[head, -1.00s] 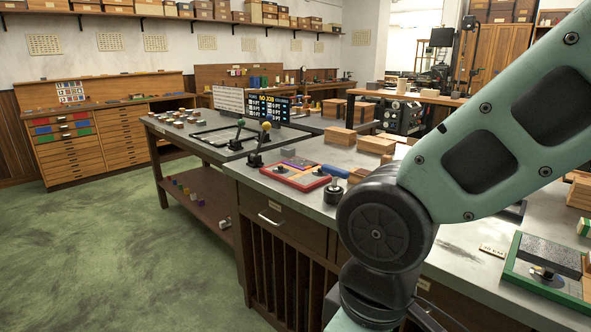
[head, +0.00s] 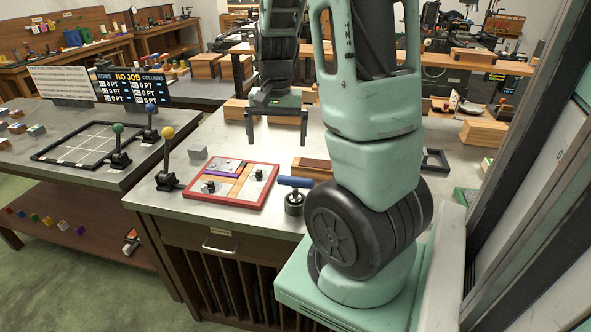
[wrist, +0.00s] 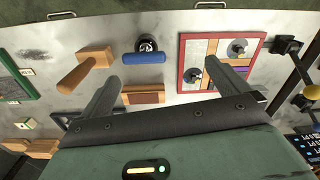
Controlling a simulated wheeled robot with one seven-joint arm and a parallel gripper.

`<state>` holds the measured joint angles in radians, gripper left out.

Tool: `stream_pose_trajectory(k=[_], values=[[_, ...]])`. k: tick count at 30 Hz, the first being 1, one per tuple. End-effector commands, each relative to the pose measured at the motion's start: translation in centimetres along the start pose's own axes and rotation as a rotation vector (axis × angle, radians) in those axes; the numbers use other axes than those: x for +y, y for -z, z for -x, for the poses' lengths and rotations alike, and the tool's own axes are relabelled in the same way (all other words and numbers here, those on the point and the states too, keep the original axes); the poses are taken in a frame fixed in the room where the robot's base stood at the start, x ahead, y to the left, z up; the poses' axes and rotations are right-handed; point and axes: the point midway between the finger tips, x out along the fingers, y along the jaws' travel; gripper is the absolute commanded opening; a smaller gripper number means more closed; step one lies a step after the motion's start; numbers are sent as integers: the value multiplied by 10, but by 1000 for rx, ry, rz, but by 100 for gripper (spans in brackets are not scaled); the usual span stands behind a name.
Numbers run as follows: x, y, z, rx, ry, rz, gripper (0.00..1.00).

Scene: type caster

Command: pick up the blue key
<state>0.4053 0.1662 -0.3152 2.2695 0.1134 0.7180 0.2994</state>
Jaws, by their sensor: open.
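The blue key (head: 295,182) has a blue bar handle on a dark round base (head: 294,203). It stands on the bench beside the right side of the red-framed tray. In the wrist view the blue handle (wrist: 143,58) lies ahead of the fingers, toward the left one. My gripper (head: 277,130) is open and empty, pointing down above the bench, behind the key and apart from it. The wrist view shows both fingers of my gripper (wrist: 162,72) spread wide with nothing between them.
The red-framed tray (head: 273,190) holds coloured blocks and small knobs. Levers with yellow (head: 167,132), green and blue knobs stand to its left. A wooden block (head: 312,168) lies close behind the key. More wooden blocks lie farther back and right.

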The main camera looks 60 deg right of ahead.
Motion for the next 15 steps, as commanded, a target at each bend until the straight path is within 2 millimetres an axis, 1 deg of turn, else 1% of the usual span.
stream_pose_trajectory(k=[1,3,6,8,15], values=[[20,12,12,4,-8,-75,100],[38,22,16,7,-16,-144,100],[51,29,13,9,-21,-188,100],[53,29,5,6,-24,-195,100],[54,29,-44,5,-24,-193,100]])
